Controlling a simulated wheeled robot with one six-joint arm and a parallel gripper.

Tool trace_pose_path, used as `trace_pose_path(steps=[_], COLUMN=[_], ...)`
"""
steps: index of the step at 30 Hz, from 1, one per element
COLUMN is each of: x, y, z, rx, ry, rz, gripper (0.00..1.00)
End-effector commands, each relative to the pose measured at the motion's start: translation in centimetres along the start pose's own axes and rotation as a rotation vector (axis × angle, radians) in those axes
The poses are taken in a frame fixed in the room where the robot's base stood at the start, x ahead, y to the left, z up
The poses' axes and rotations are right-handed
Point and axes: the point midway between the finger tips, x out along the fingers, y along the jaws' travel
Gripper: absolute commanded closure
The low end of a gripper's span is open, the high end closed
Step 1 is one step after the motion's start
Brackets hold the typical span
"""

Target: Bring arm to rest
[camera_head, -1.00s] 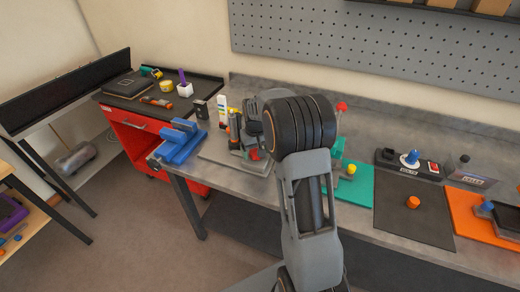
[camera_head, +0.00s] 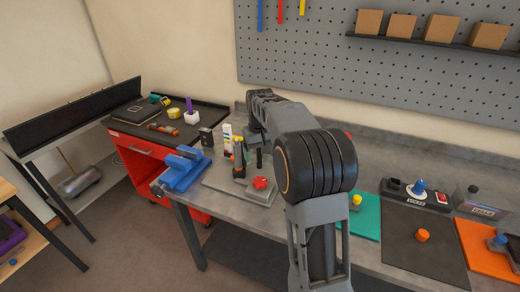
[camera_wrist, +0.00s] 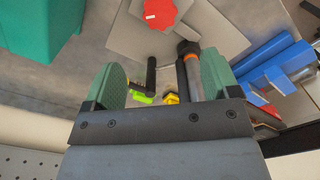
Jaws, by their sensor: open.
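My gripper (camera_wrist: 162,80) is open in the wrist view, its two green fingers spread apart. Between and beyond the fingers are a dark-handled tool (camera_wrist: 190,65) with an orange band and a grey plate (camera_wrist: 225,38) below. I see nothing clamped between the fingers. In the head view my arm is raised and bent above the workbench (camera_head: 365,165), its far end near the back wall. The fingers are not clearly visible there; the arm partly hides the bench.
A blue vise (camera_head: 182,168) sits at the bench's left end. A red knob (camera_head: 261,183) is on the grey plate near my arm. Green (camera_head: 366,223), black (camera_head: 420,262) and orange (camera_head: 485,250) mats lie to the right. A pegboard (camera_head: 390,75) with a shelf of boxes stands behind.

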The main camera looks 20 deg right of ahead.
Motion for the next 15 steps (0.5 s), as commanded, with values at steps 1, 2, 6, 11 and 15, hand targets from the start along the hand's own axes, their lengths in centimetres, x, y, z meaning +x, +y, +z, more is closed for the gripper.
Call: trace_pose_path(steps=[1,2,6,11,15], x=[-0.49,-0.69,-1.3,-1.43,-1.41], y=[0.0,0.0,0.0,0.0,0.0], z=[-0.03,0.0,0.0,0.02,0.02], rx=[0.0,0.0,0.0,0.0,0.0], ry=[0.002,0.0,0.001,0.0,0.0], rz=[0.0,0.0,0.0,0.0,0.0], gripper=[0.18,0.18,0.18,0.18,0.18])
